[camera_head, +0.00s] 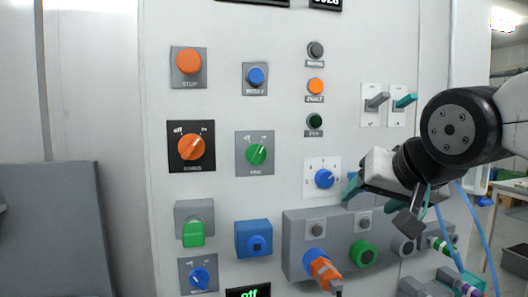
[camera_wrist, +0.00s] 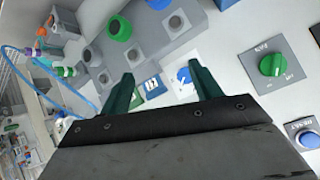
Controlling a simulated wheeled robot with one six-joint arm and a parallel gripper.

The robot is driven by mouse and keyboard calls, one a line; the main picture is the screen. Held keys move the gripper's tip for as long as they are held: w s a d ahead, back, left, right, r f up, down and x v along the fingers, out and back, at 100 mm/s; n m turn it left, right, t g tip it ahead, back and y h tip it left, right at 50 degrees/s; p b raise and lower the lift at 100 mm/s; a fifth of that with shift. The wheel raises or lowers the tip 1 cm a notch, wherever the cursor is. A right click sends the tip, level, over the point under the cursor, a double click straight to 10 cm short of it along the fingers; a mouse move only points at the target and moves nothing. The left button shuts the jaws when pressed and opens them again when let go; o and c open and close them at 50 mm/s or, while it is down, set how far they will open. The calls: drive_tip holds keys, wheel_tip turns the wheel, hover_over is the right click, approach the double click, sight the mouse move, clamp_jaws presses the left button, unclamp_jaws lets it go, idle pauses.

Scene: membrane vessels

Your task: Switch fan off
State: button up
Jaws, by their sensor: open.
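The fan switch is a green rotary knob (camera_head: 256,154) on a grey square plate marked FAN, in the middle of the panel in the head view. Its pointer seems to lean to the upper right, but it is small. In the wrist view the green knob (camera_wrist: 272,64) is at the right, outside my fingers. My gripper (camera_head: 378,203) is to the right of and a little below the knob, apart from it. Its two teal fingers are spread and empty in the wrist view (camera_wrist: 160,76). A dark green lamp (camera_head: 315,121), with a small label, sits up and right of the knob.
An orange knob (camera_head: 191,147) is left of the fan knob, and a blue selector knob (camera_head: 324,179) lies between it and my gripper. A grey socket box (camera_head: 295,222) with plugs juts out below. Two levers (camera_head: 377,102) (camera_head: 404,101) are above my gripper.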

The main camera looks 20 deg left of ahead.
sight(260, 152)
drive_tip(key=a+r+n+t+y, duration=0.1)
drive_tip(key=a+r+y, duration=0.25)
drive_tip(key=a, duration=0.45)
drive_tip(key=a+r+y, duration=0.2)
drive_tip(key=a+r, duration=0.3)
drive_tip(key=a, duration=0.3)
drive_tip(key=shift+h, duration=0.25)
drive_tip(key=x, duration=0.7)
drive_tip(key=shift+a+r, duration=0.15)
drive_tip(key=shift+r, duration=0.1)
drive_tip(key=shift+w+a+f, duration=0.15)
drive_tip(key=shift+w+a, duration=0.1)
drive_tip(key=shift+w, duration=0.05)
drive_tip(key=c, duration=1)
